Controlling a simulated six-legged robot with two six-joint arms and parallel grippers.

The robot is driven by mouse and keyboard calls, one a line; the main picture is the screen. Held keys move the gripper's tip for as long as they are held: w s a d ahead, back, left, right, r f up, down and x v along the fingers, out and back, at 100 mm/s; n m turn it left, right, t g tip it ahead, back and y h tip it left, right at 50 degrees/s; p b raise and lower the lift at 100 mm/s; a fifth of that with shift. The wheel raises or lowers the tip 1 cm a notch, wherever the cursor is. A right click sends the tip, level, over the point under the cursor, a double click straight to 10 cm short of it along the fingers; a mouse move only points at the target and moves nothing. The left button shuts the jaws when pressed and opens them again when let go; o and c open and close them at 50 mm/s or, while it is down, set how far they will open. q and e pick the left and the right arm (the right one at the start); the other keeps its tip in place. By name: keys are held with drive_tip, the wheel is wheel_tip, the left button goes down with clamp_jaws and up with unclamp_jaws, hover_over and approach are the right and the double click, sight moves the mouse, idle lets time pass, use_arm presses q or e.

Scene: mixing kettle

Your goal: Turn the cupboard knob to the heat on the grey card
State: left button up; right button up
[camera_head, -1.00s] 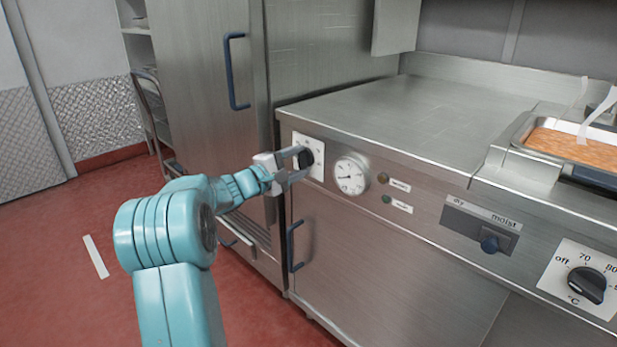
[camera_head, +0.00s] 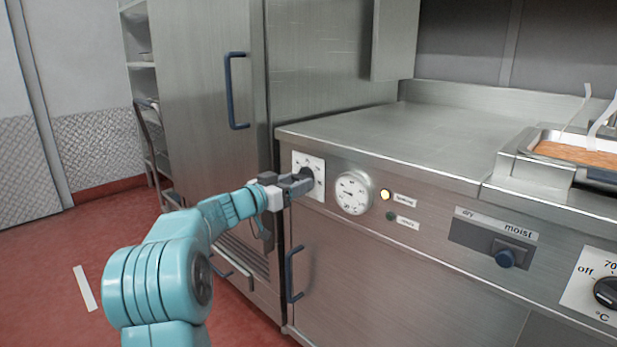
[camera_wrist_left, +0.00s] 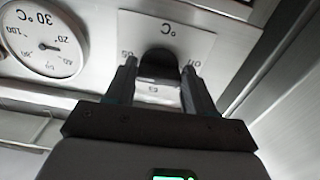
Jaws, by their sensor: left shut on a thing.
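The cupboard knob is a dark knob on a white dial plate (camera_head: 309,168) at the left end of the steel front panel. My left gripper (camera_head: 300,184) is shut on this knob, which it mostly hides in the head view. In the left wrist view the dark knob (camera_wrist_left: 160,64) sits between the two fingers of my left gripper (camera_wrist_left: 158,80), with "°C" printed on the plate. The round gauge (camera_head: 353,192) is right of the plate; it also shows in the left wrist view (camera_wrist_left: 42,38). I see no grey card. My right gripper is not in view.
A dry/moist switch (camera_head: 504,258) and an off/70 °C knob (camera_head: 607,291) are farther right. The cupboard door handle (camera_head: 294,274) is below. The steel top (camera_head: 400,145) is bare.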

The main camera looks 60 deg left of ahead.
use_arm(q)
drive_tip(key=shift+m, duration=1.1)
drive_tip(key=o, duration=1.1)
drive_tip(key=shift+s, duration=0.1)
drive_tip(key=v, duration=0.6)
drive_tip(key=shift+s, duration=0.4)
drive_tip(key=shift+w+d, duration=0.1)
